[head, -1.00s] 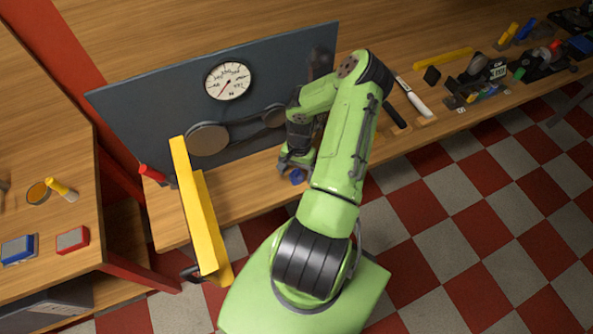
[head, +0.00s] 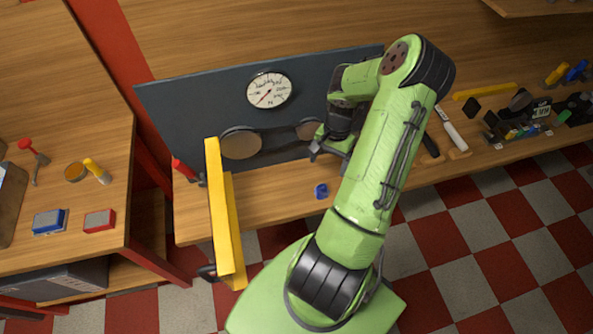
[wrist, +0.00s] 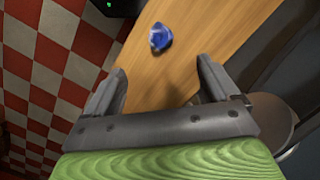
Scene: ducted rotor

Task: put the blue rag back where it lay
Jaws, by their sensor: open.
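The blue rag (head: 321,191) lies as a small crumpled bundle on the wooden bench top (head: 270,200), near its front edge. It also shows in the wrist view (wrist: 160,38), ahead of the fingers and apart from them. My gripper (head: 330,152) is open and empty, above the bench and a little behind the rag in the head view. In the wrist view both fingers of my gripper (wrist: 160,85) are spread, with bare wood between them.
A dark panel with a dial gauge (head: 269,90) and round discs (head: 240,143) stands behind the bench. A yellow bar (head: 225,215) rises at the left beside a red-handled tool (head: 184,169). Tools and small parts (head: 520,120) crowd the right. The bench around the rag is clear.

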